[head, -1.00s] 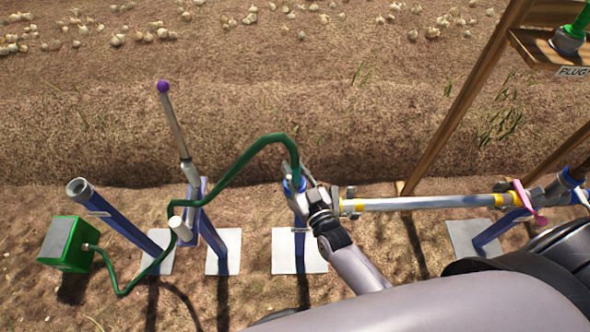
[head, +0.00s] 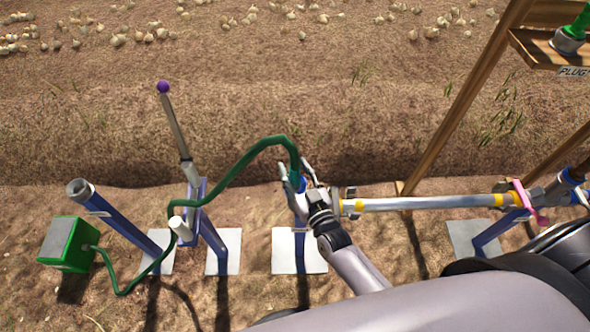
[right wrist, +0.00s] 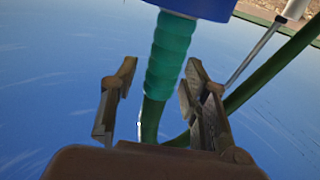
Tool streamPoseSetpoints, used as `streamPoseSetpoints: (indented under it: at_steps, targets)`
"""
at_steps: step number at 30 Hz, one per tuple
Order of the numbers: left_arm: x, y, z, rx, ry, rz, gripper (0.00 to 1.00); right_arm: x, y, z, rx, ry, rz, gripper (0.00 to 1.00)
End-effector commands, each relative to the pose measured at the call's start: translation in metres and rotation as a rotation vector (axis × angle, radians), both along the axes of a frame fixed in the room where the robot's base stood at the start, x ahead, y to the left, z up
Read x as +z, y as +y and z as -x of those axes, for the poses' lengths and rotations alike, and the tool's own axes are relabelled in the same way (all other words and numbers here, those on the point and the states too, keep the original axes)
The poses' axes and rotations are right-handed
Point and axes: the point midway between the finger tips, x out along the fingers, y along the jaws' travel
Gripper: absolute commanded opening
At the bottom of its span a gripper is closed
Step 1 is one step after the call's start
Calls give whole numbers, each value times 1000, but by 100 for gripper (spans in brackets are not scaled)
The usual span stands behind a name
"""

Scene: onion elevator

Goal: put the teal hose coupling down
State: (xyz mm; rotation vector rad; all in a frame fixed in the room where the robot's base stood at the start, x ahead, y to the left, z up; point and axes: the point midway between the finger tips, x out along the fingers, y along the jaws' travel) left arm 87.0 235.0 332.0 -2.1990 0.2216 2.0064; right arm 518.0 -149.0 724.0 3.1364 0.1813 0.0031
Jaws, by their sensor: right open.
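The teal hose coupling (right wrist: 170,55) is a ribbed sleeve on the end of the green hose (head: 240,160). In the right wrist view its end meets a blue collar (right wrist: 210,6); how deep it sits in there I cannot tell. In the head view the hose end drops steeply to the blue collar (head: 301,183) on a post, partly hidden by my fingers. My right gripper (head: 296,172) is open, one finger on each side of the coupling. In the right wrist view gaps show between the fingers (right wrist: 160,68) and the coupling. My left gripper is not in view.
A silver pipe with yellow bands (head: 430,203) runs right from beside my right gripper. A lever with a purple knob (head: 163,87), an open slanted pipe (head: 80,190) and a green box (head: 67,244) stand at left. A wooden frame (head: 465,100) rises at right.

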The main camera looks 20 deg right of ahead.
Motion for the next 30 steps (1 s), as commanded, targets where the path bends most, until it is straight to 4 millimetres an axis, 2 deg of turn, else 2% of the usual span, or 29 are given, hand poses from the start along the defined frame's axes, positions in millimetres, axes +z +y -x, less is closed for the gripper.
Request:
streamPoseSetpoints:
  at_steps: [9, 15, 21, 28, 30]
  targets:
    - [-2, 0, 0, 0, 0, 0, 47, -4, -8, 69, 1, 8, 2, 42]
    - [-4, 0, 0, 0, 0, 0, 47, -3, -12, 103, 0, 5, 2, 42]
    - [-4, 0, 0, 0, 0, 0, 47, -2, -14, 117, 1, 3, 0, 42]
    - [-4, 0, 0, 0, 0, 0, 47, -2, -14, 118, 1, 4, 0, 42]
    - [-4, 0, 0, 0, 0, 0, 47, -10, -13, 119, 4, 23, 5, 42]
